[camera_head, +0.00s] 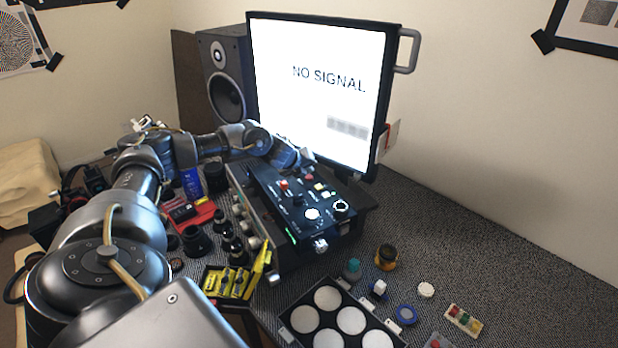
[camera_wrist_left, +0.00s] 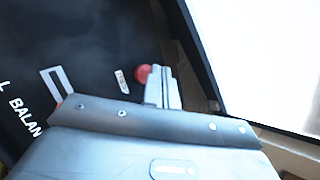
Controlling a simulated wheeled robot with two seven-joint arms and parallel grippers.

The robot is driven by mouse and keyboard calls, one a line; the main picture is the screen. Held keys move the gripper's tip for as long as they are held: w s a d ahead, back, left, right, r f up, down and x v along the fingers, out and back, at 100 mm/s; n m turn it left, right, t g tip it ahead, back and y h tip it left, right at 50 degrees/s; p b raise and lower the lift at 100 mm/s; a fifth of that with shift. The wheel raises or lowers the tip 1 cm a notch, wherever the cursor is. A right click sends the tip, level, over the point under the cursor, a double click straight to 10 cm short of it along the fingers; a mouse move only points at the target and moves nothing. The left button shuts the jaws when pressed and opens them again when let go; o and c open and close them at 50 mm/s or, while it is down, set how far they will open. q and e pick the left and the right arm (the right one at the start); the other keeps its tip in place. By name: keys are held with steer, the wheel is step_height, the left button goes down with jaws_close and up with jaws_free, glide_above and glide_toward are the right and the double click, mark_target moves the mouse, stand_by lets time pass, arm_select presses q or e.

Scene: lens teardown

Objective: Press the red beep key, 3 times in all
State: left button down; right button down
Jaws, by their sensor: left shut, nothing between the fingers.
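The black control box (camera_head: 268,205) stands on the table below the monitor. A small round red key (camera_head: 309,177) sits on its top near the far edge; it also shows in the left wrist view (camera_wrist_left: 142,73), beside a small white label too blurred to read. My left gripper (camera_head: 308,161) is shut and empty, just above the far edge of the box. In the left wrist view its fingertips (camera_wrist_left: 160,72) overlap the right side of the red key. I cannot tell whether they touch it. My right gripper is not in view.
Another red button (camera_head: 283,185), a yellow key (camera_head: 319,187) and several knobs share the panel. The monitor (camera_head: 318,85), reading "NO SIGNAL", rises close behind the gripper. A speaker (camera_head: 222,75) stands at left. A tray of white discs (camera_head: 308,338) and small parts lie in front.

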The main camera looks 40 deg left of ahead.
mark_target(307, 178)
arm_select(q)
steer(key=shift+f, duration=0.35)
steer(key=shift+f+b, duration=0.45)
steer(key=shift+b, duration=0.05)
stand_by(0.5)
stand_by(0.3)
steer(key=shift+r+p, duration=0.75)
steer(key=shift+r, duration=0.1)
step_height(307, 178, up, 5)
steer(key=p, duration=0.4)
steer(key=shift+f, duration=0.1)
stand_by(2.4)
